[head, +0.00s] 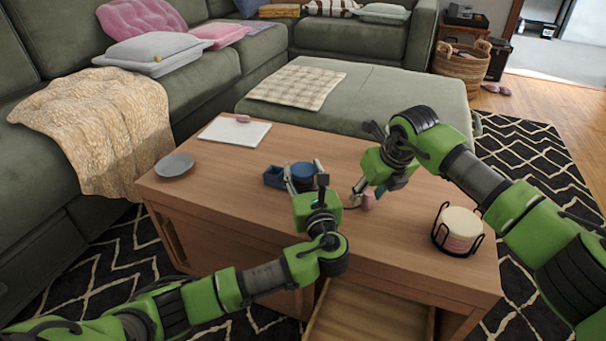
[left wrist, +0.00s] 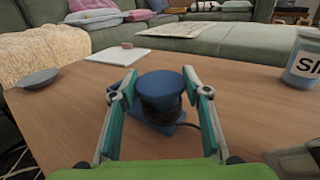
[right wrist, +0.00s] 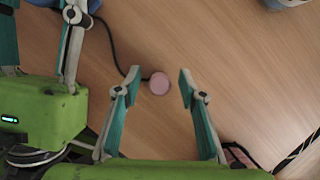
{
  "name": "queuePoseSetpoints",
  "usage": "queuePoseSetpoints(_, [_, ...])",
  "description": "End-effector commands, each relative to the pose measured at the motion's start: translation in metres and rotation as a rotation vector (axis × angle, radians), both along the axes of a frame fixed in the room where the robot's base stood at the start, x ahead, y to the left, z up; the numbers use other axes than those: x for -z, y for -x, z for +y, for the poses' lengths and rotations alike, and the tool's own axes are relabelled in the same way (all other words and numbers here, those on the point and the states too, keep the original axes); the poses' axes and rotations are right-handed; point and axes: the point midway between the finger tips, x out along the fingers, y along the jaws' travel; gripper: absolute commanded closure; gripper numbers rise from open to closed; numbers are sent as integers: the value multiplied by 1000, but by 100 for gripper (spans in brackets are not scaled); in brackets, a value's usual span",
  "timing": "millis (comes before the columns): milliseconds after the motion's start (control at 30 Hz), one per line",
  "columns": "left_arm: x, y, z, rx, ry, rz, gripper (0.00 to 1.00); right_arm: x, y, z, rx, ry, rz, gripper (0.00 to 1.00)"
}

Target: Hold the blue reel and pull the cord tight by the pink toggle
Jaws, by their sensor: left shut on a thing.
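The blue reel (head: 303,171) stands on the wooden table with a blue base beside it. My left gripper (head: 305,182) is shut on the reel; in the left wrist view the reel (left wrist: 160,92) sits between its two fingers. A dark cord (right wrist: 118,52) runs from the reel side along the table to the pink toggle (right wrist: 159,84). The toggle also shows in the head view (head: 368,200), partly covered. My right gripper (right wrist: 186,82) is open above the table, pointing down, with the toggle between its fingertips, nearer the left finger. It does not appear to grip the toggle.
A black rack of coasters (head: 458,229) stands at the table's right. A labelled jar (left wrist: 304,60) shows in the left wrist view. A grey plate (head: 175,165) and a white board (head: 234,131) with a pink item lie at the left. An open drawer (head: 368,312) is below the front edge.

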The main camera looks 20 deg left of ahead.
Motion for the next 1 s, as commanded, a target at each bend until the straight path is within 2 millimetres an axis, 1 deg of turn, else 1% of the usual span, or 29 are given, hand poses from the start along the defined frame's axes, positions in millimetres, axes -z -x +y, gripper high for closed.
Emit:
queuePoseSetpoints(167, [0, 0, 0, 0, 1, 1, 79, -2, 0, 0, 0, 0, 0, 62])
queuePoseSetpoints(267, [0, 0, 0, 0, 1, 1, 79, -10, 2, -2, -1, -1, -3, 62])
queuePoseSetpoints(367, [0, 0, 0, 0, 1, 1, 79, -25, 6, -7, -1, 0, -5, 62])
queuePoseSetpoints(600, [1, 0, 0, 0, 0, 1, 79, -73, 22, -19, 0, -1, -5, 62])
queuePoseSetpoints(700, [1, 0, 0, 0, 0, 1, 79, -89, 28, -23, -1, -1, -3, 62])
queuePoseSetpoints(833, [0, 0, 0, 0, 1, 1, 79, -104, 32, -28, 1, 0, -3, 62])
queuePoseSetpoints(1000, [0, 0, 0, 0, 1, 1, 79, -111, 35, -29, 0, 1, 1, 62])
